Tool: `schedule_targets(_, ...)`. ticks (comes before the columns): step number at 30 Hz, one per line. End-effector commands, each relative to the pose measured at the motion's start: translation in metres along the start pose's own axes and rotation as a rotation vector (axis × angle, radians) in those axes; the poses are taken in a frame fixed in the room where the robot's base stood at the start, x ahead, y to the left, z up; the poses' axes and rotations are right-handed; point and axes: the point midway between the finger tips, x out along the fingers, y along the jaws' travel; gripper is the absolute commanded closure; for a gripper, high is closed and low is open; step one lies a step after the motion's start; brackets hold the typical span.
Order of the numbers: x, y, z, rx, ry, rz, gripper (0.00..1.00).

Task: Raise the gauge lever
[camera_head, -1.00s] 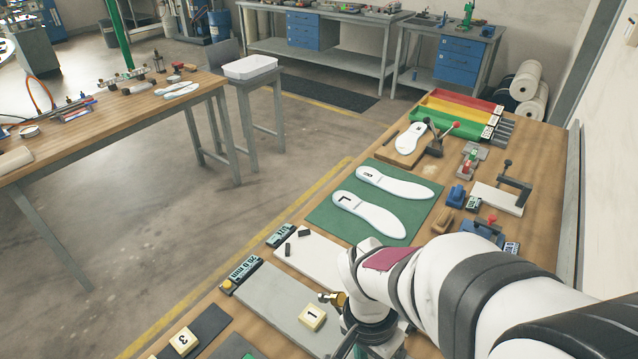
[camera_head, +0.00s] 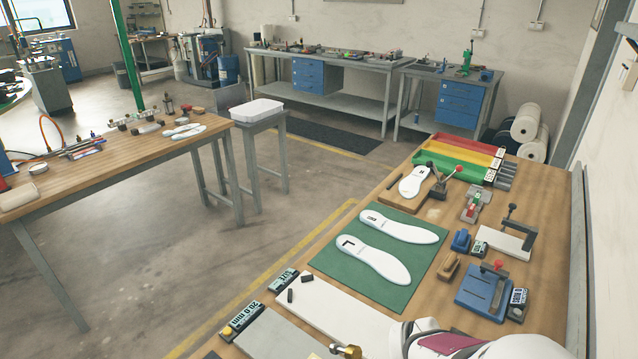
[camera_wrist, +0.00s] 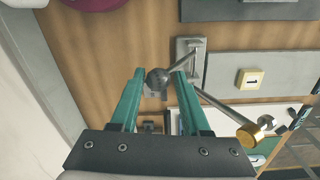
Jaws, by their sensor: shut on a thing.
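In the wrist view, my gripper (camera_wrist: 160,74) has its two teal fingers closed around a dark round knob (camera_wrist: 158,79). The knob sits at the end of a metal lever rod (camera_wrist: 182,60) that runs to a grey bracket (camera_wrist: 190,47) on the wooden bench. A second metal rod (camera_wrist: 222,105) slants away to the lower right and ends in a brass piece (camera_wrist: 250,133). In the head view, a brass end (camera_head: 347,351) shows at the bottom edge. My gripper and the knob are out of the head view.
A block tagged "1" (camera_wrist: 252,79) lies on a grey plate (camera_wrist: 225,70) near the rods. In the head view, a green mat (camera_head: 380,290) holds two white insoles. A blue fixture (camera_head: 485,292) stands right of it. A display (camera_head: 242,318) reads 20.0 mm.

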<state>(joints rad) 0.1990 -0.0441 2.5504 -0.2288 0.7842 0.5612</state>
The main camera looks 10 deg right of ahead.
Motion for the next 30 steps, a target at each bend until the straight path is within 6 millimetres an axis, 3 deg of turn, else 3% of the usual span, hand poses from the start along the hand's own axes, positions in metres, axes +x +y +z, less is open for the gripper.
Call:
schedule_targets(1,0.004,0.008,0.003,-0.006,-0.011,0.026,1.00)
schedule_targets(2,0.004,0.008,0.003,-0.006,-0.011,0.026,0.48)
schedule_targets(4,0.004,0.008,0.004,-0.007,-0.012,0.026,0.37)
schedule_targets(14,-0.004,0.006,0.002,-0.008,-0.006,0.019,0.37)
schedule_targets(17,-0.023,0.004,0.001,-0.007,-0.001,0.014,0.37)
schedule_targets(27,-0.125,0.003,0.000,-0.008,0.000,0.015,0.37)
schedule_targets(30,-0.143,0.003,0.001,-0.009,-0.003,0.017,0.37)
